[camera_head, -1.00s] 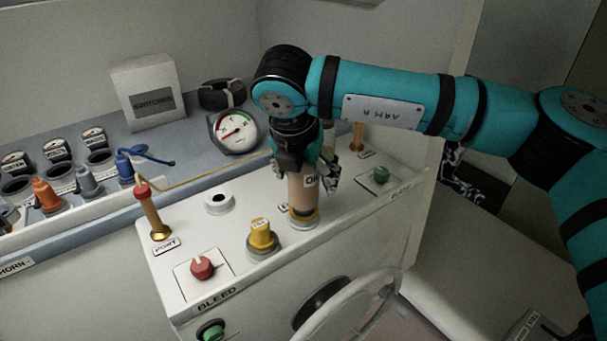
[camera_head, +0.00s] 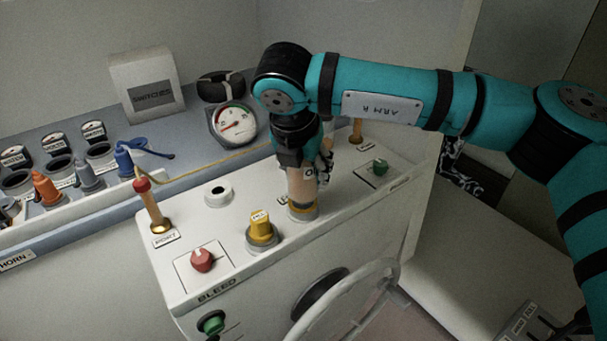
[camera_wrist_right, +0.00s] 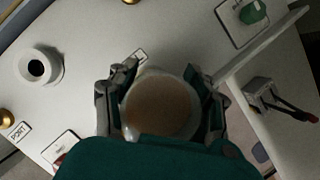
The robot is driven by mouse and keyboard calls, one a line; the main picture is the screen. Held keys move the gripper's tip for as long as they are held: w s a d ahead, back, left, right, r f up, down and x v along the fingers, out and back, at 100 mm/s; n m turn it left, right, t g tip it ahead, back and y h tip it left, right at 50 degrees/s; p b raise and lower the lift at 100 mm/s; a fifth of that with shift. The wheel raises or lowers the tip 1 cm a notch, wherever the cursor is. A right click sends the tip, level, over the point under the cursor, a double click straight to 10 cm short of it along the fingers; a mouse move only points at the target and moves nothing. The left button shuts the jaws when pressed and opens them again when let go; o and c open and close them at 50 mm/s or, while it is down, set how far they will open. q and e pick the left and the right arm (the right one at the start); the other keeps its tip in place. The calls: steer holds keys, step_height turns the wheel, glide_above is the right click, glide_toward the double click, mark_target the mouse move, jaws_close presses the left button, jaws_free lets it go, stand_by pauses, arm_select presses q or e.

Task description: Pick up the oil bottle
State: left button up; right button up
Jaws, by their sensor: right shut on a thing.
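The oil bottle (camera_head: 301,190) is a tan cylinder with a partly hidden label. It stands upright at a yellow-ringed spot on the white console (camera_head: 225,255). My right gripper (camera_head: 306,172) comes down from above and is shut on the bottle's upper part. In the right wrist view, the bottle's round brown top (camera_wrist_right: 160,106) sits between the two fingers. The bottle's base still appears to be at the ring; I see no clear gap under it. My left gripper is not in view.
A yellow knob (camera_head: 261,232) stands close in front of the bottle, with a red knob (camera_head: 202,260) to its left. A wheel (camera_head: 345,300) is below.

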steer(key=shift+r, duration=0.2)
steer(key=shift+w+a+r+b, duration=0.1)
steer(key=shift+r+b, duration=0.45)
steer(key=shift+b, duration=0.1)
steer(key=shift+b+v, duration=0.75)
steer(key=shift+v, duration=0.25)
steer(key=s+d+r+b, duration=0.1)
steer(key=s+b, duration=0.2)
steer(key=s, duration=0.4)
steer(key=s+d+b, duration=0.2)
steer(key=s+b, duration=0.1)
steer(key=s, duration=0.5)
steer(key=shift+d+r, duration=0.25)
steer(key=shift+r, duration=0.1)
